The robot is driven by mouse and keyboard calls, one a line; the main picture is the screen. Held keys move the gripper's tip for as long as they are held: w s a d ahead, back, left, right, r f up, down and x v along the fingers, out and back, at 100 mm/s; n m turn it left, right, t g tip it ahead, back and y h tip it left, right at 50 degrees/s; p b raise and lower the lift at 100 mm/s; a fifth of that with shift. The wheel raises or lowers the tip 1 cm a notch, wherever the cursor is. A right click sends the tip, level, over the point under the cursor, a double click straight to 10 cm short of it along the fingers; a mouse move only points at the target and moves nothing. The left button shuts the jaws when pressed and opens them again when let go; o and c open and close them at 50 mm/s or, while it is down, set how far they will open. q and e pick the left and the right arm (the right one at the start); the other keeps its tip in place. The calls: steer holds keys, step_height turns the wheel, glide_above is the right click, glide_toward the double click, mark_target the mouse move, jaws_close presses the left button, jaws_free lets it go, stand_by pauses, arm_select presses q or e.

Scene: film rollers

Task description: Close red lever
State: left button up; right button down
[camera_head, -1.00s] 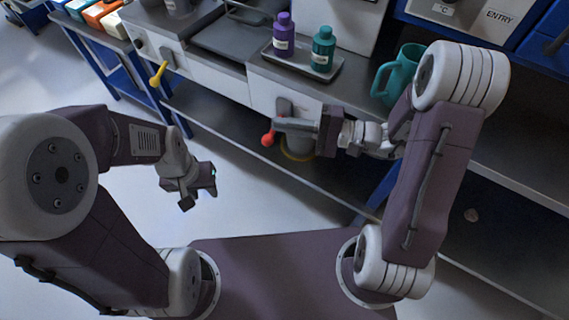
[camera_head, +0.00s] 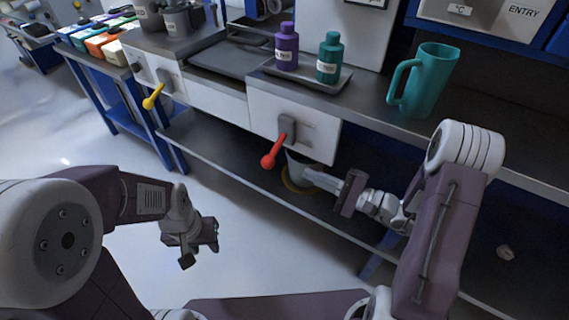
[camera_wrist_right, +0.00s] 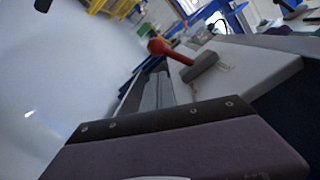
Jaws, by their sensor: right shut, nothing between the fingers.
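The red lever (camera_head: 272,154) sits on a grey hub on the white front panel of the bench. Its handle slants down and to the left. In the right wrist view the red lever (camera_wrist_right: 170,50) shows just beyond my fingers, apart from them. My right gripper (camera_head: 308,176) is shut and empty, below and to the right of the lever. Its fingers (camera_wrist_right: 155,92) lie together in the wrist view. My left gripper (camera_head: 203,248) is open and empty, low over the floor at the left.
A yellow lever (camera_head: 153,96) is on the panel further left. A tray (camera_head: 340,82) holds a purple bottle (camera_head: 286,48) and a teal bottle (camera_head: 329,58). A teal jug (camera_head: 424,80) stands on the bench. A white bucket (camera_head: 318,176) is behind my right gripper on the lower shelf.

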mark_target(273, 153)
arm_select(q)
steer(key=shift+r+p, duration=0.35)
steer(key=shift+r, duration=0.05)
arm_select(e)
steer(key=x, duration=0.9)
arm_select(q)
steer(key=shift+r, duration=0.1)
arm_select(e)
steer(key=shift+d, duration=0.1)
